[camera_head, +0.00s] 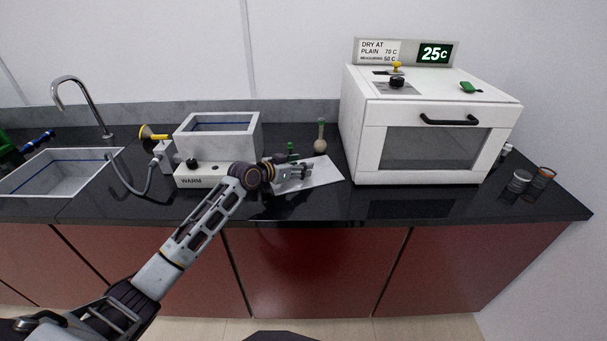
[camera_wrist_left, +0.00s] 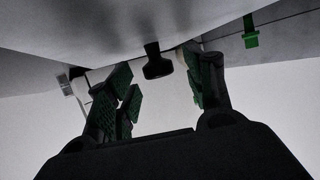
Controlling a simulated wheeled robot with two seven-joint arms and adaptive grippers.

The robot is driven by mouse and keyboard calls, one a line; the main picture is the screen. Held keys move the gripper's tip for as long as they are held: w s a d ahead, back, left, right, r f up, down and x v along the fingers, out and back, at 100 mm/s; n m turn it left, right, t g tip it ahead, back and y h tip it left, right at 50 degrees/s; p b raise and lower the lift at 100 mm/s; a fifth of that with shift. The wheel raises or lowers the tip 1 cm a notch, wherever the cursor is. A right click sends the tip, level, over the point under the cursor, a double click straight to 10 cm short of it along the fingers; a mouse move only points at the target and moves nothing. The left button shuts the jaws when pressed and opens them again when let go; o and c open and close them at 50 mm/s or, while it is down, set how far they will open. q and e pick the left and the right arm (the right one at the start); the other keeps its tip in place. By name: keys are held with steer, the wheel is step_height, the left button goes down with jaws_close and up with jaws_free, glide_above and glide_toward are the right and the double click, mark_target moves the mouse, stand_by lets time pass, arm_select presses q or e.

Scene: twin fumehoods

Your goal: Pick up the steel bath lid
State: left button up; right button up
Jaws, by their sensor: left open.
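The steel bath lid (camera_head: 326,174) appears as a flat pale plate on the black counter, right of the bath, in the head view. My left gripper (camera_head: 306,172) is over its left part and hides some of it. In the left wrist view the lid seems to be the broad grey surface (camera_wrist_left: 90,30) along the top, with a dark knob (camera_wrist_left: 157,66) projecting from it. The open fingers of my left gripper (camera_wrist_left: 160,92) stand on either side of the knob, with gaps visible. The warm bath (camera_head: 218,150) stands uncovered. My right gripper is not in view.
A white oven (camera_head: 430,125) stands close to the right of the lid. A round-bottomed flask (camera_head: 320,142) and a green-topped item (camera_head: 291,149) are behind my gripper. A sink (camera_head: 60,172) with a tap is at the left; jars (camera_head: 520,181) are at the right.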

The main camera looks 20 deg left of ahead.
arm_select(q)
steer(key=shift+c, duration=0.3)
steer(key=c, duration=1.1)
steer(key=shift+r, duration=0.1)
step_height(320, 180, up, 18)
steer(key=shift+p, duration=0.4)
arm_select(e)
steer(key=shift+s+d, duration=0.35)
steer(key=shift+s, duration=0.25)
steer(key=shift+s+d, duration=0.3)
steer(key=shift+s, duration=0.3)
